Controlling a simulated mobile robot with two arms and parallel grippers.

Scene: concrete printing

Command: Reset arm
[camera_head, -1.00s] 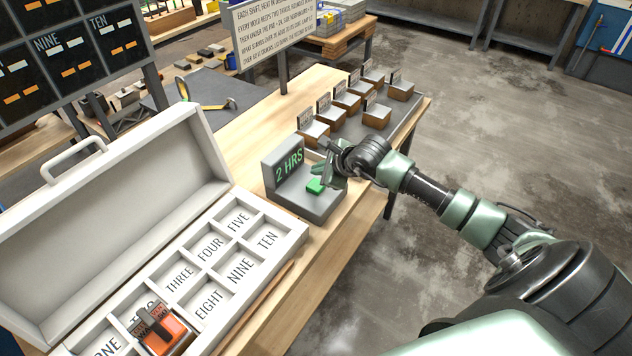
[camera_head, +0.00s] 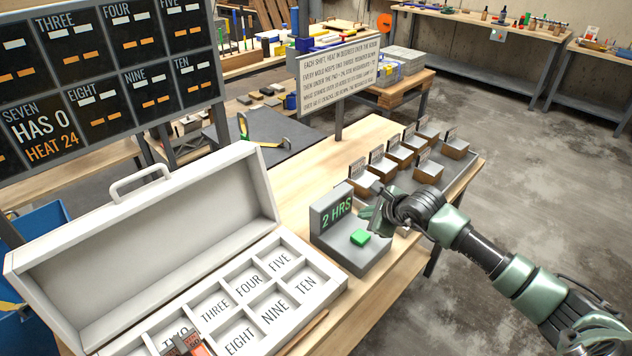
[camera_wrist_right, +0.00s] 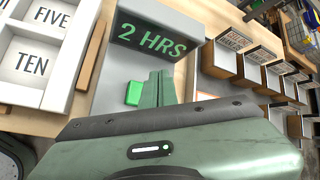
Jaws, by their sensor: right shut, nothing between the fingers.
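My right gripper (camera_head: 376,216) is shut and empty. It hovers beside and above the grey timer device (camera_head: 372,262), which shows "2 HRS" in green and has a green button (camera_head: 360,237) on its base. My left gripper is not in view.
An open white case (camera_head: 337,279) with numbered compartments stands left of the timer; an orange and dark block (camera_head: 188,343) sits at TWO. Several labelled blocks (camera_head: 428,172) stand on a grey tray at right. A sign (camera_head: 338,78) and scoreboard (camera_head: 105,62) rise behind.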

